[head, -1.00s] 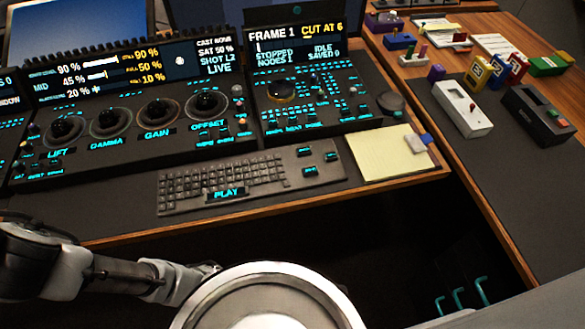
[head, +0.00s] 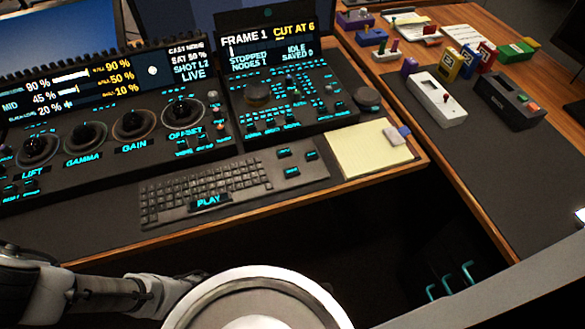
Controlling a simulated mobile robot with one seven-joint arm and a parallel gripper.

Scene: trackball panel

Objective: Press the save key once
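The dark keyboard (head: 180,199) lies on the desk in front of the panel, with a cyan PLAY label (head: 208,201) on its front edge. A few separate keys with cyan labels (head: 292,171) sit at its right end; their labels are too small to read, so I cannot tell which is the save key. The panel screen (head: 268,42) reads FRAME 1, CUT AT 6, STOPPED, NODES 1, IDLE, SAVED 0. My arm enters at lower left, below the desk's front edge. My gripper does not show.
The grading panel with several dials (head: 133,124) stands behind the keyboard. A yellow notepad (head: 358,150) lies right of it. A white device (head: 436,100) and a dark box (head: 514,103) stand on the right-hand desk. Dark open space lies in front of the desk edge.

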